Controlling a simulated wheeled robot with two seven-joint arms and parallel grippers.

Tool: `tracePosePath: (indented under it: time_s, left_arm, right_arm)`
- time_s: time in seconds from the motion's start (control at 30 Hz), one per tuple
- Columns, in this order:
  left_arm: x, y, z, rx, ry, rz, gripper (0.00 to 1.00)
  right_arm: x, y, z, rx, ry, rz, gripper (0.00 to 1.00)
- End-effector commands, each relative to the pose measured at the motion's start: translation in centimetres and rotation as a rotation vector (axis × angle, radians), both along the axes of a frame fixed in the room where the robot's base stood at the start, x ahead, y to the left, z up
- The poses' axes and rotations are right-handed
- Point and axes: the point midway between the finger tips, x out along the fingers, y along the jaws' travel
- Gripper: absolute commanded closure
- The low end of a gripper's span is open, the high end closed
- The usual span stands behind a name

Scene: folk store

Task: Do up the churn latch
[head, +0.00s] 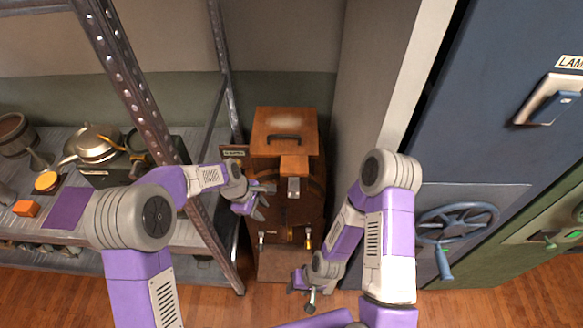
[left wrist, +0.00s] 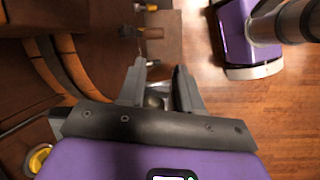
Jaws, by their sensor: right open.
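The churn (head: 285,135) is a tall brown wooden box with a dark handle on its lid, standing on the floor at the picture's middle. A grey metal fitting (head: 293,187), which looks like the latch, sits on its upper front below a wooden block; I cannot tell whether it is fastened. My left gripper (head: 264,201) is open at the churn's front, left of and slightly below this fitting. In the left wrist view its fingers (left wrist: 160,75) are apart, with a small, unclear metal shape between them. My right gripper (head: 303,292) is open and low, in front of the churn's base.
Two small metal and yellow fittings, left (head: 262,238) and right (head: 308,238), stick out low on the churn's front. A metal rack (head: 150,110) with pans stands left. A grey wall is close on the right, then a blue cabinet (head: 500,110) with a handwheel (head: 457,222).

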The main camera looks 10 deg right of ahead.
Motion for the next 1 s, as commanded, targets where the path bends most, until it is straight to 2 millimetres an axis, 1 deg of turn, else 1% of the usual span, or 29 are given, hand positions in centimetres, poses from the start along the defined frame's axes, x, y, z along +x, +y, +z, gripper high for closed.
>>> tracePosePath:
  time_s: [0.03,0.1,0.2,0.23,0.3,0.37,0.4,0.7,0.8,1.0]
  left_arm:
    - [0.7,-2.0,5.1,-0.011,0.015,0.045,0.66]
    - [0.9,-3.9,9.2,-0.019,0.052,0.106,0.66]
    - [0.7,-5.7,13.3,-0.026,0.093,0.163,0.66]
    - [0.7,-6.0,14.1,-0.028,0.101,0.175,0.66]
    - [0.5,-6.6,15.0,-0.029,0.116,0.194,0.66]
    - [0.4,-6.9,15.0,-0.028,0.123,0.201,0.66]
    - [0.3,-7.1,14.6,-0.027,0.126,0.203,0.66]
    - [0.1,-8.8,10.1,-0.026,0.126,0.203,0.66]
    - [0.0,-9.2,9.1,-0.026,0.125,0.202,0.66]
    - [0.0,-9.6,8.4,-0.028,0.123,0.203,0.66]
  right_arm:
    - [0.0,0.0,2.0,0.0,0.0,0.0,0.57]
    - [0.0,0.0,3.1,0.0,0.0,0.0,0.57]
    - [0.0,0.0,3.9,0.0,0.0,-0.001,0.57]
    - [0.0,0.0,4.1,0.0,0.0,-0.001,0.57]
    - [0.0,0.0,4.2,0.0,0.0,-0.001,0.57]
    - [0.0,0.0,4.2,0.0,0.0,-0.001,0.57]
    - [0.0,0.0,4.1,0.0,0.0,-0.001,0.57]
    - [0.0,0.0,3.8,0.0,0.0,-0.001,0.57]
    - [0.0,0.0,3.8,0.0,0.0,-0.001,0.57]
    - [0.0,0.0,3.8,0.0,0.0,-0.001,0.57]
